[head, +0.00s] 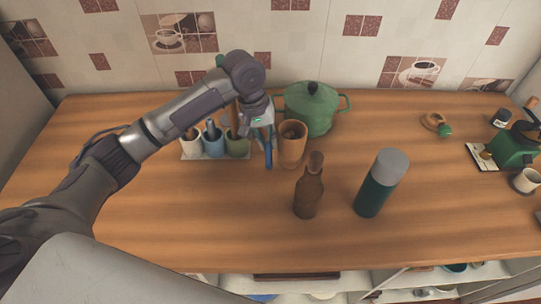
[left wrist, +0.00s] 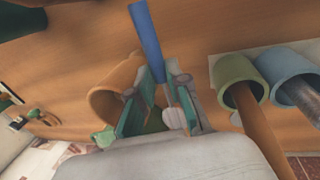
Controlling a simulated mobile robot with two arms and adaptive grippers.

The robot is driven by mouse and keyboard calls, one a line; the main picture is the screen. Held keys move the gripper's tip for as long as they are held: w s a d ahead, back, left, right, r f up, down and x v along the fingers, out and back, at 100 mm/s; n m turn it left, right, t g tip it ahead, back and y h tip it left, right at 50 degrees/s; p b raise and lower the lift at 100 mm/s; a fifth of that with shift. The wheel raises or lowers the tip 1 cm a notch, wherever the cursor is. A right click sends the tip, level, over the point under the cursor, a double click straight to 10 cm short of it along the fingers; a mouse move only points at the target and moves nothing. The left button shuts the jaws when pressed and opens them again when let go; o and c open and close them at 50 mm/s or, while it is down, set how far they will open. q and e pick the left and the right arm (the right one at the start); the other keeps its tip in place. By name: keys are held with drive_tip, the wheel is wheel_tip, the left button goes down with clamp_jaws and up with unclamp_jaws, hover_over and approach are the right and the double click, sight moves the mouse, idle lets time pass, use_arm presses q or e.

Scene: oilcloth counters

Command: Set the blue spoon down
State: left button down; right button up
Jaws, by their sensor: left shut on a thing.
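The blue spoon (head: 268,154) hangs roughly upright from my left gripper (head: 262,122), its blue part pointing down. In the left wrist view the blue spoon (left wrist: 147,42) passes between the two fingers (left wrist: 158,85), which are shut on it. A pale rounded part shows between the fingers; I cannot tell if it belongs to the spoon. The spoon is just left of a brown-orange cup (head: 292,150), outside it. I cannot tell whether its lower end touches the wooden counter (head: 200,210). My right gripper is not in view.
White, blue (head: 213,146) and green (head: 237,147) cups holding utensils stand on a pale tray left of the spoon. A green lidded pot (head: 311,110) is behind. A brown bottle (head: 308,196) and green flask (head: 375,190) stand in front right. The front left counter is clear.

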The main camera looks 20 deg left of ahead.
use_arm(q)
drive_tip(key=x, duration=0.3)
drive_tip(key=a+x, duration=0.1)
drive_tip(key=x, duration=0.1)
drive_tip(key=shift+f+p, duration=0.15)
drive_tip(key=shift+p, duration=0.15)
drive_tip(key=x, duration=0.3)
drive_tip(key=shift+s+a+f+p, duration=0.15)
drive_tip(key=shift+a+p, duration=0.1)
drive_tip(key=shift+p, duration=0.05)
drive_tip(key=shift+f, duration=0.25)
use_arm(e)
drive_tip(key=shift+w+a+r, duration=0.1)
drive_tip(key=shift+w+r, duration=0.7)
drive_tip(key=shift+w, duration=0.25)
use_arm(q)
drive_tip(key=shift+f, duration=0.1)
drive_tip(key=c, duration=1.4)
unclamp_jaws()
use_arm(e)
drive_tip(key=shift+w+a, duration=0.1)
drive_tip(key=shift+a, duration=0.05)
